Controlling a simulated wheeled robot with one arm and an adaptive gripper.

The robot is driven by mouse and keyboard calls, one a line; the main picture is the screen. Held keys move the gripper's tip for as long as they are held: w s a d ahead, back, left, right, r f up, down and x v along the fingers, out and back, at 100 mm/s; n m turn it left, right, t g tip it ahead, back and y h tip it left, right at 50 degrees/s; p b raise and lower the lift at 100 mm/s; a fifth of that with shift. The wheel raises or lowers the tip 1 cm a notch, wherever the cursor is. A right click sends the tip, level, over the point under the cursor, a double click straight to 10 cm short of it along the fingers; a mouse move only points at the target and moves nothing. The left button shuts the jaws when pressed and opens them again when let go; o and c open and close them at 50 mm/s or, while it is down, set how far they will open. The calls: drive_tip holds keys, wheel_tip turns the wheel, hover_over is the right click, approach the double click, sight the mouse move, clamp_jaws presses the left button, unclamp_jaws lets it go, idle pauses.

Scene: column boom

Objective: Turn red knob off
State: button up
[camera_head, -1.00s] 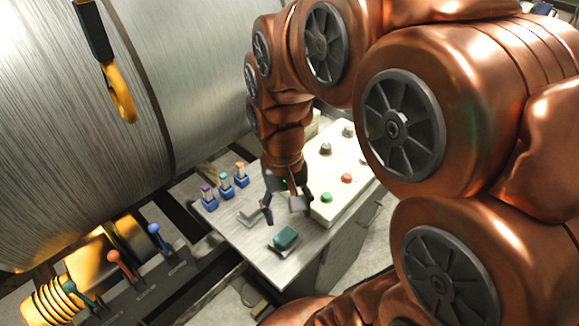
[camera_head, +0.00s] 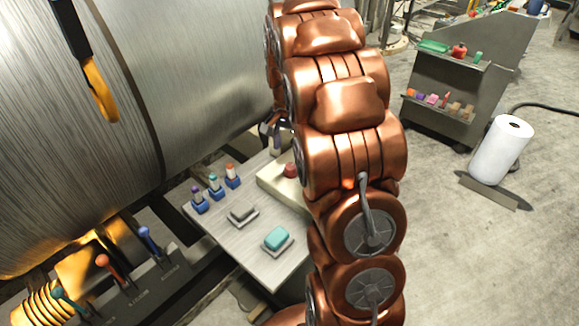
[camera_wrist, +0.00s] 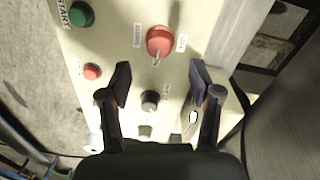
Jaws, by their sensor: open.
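The red knob (camera_wrist: 160,40) sits on the cream control panel (camera_wrist: 118,30), ahead of my fingertips in the wrist view. Labels surround it, too small to read surely. My gripper (camera_wrist: 160,75) is open and empty, its two dark fingers apart above the panel. In the head view a red knob (camera_head: 290,170) shows at the panel's edge, beside my copper arm. My gripper (camera_head: 272,132) is mostly hidden there behind the arm.
On the panel are a green button (camera_wrist: 81,14) marked START and a small red button (camera_wrist: 92,71). Colored switches (camera_head: 214,184) and a teal block (camera_head: 277,238) are on the grey table. A large metal drum (camera_head: 190,80) stands at the left.

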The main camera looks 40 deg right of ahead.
sight(291, 166)
drive_tip(key=shift+w+d+f, duration=0.1)
drive_tip(key=shift+d+f, duration=0.1)
drive_tip(key=shift+s+d+f+p, duration=0.15)
drive_tip(key=shift+f+p, duration=0.6)
drive_tip(key=shift+f, duration=1.15)
drive_tip(key=shift+s+a+f+p, duration=0.1)
drive_tip(key=shift+f+p, duration=0.6)
drive_tip(key=shift+f, duration=1.15)
drive_tip(key=shift+d, duration=0.1)
drive_tip(key=c, duration=1.1)
drive_tip(key=shift+c, duration=0.2)
